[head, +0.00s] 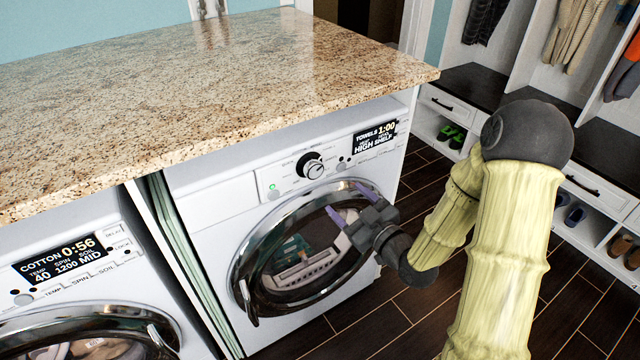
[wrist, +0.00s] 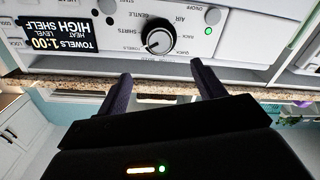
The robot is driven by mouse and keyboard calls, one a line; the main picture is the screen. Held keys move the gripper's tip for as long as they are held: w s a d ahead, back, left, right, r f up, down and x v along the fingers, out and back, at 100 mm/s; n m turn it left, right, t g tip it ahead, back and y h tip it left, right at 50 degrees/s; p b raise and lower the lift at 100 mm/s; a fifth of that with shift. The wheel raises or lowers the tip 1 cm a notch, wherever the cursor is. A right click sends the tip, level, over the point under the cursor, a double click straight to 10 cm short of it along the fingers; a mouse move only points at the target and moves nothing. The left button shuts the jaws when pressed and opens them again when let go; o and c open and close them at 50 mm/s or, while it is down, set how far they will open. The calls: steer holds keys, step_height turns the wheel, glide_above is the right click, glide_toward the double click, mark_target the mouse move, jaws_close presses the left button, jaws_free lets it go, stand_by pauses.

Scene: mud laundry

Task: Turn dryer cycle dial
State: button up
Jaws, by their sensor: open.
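The dryer (head: 216,222) is the white machine on the right, under the countertop. Its cycle dial (head: 312,167) is a round black and silver knob on the control panel. The dryer display (head: 374,137) reads TOWELS 1:00, HIGH SHELF. My gripper (head: 349,203) is open and empty, in front of the dryer, lower and to the right of the dial in the head view. In the upside-down wrist view, the dial (wrist: 157,38) appears beyond the gap between the two purple fingertips (wrist: 159,72), apart from them. A small green light (head: 273,187) glows left of the dial.
A granite countertop (head: 200,85) overhangs both machines. The round dryer door (head: 240,270) is closed below the panel. A washer (head: 120,235) showing COTTON 0:56 stands to the left. Shoe cubbies and hanging clothes line the right side. Dark floor (head: 395,310) is clear before the dryer.

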mark_target(316, 171)
steer(key=p+x, duration=0.2)
steer(key=x, duration=0.9)
steer(key=shift+w+a, duration=0.25)
steer(key=c, duration=1)
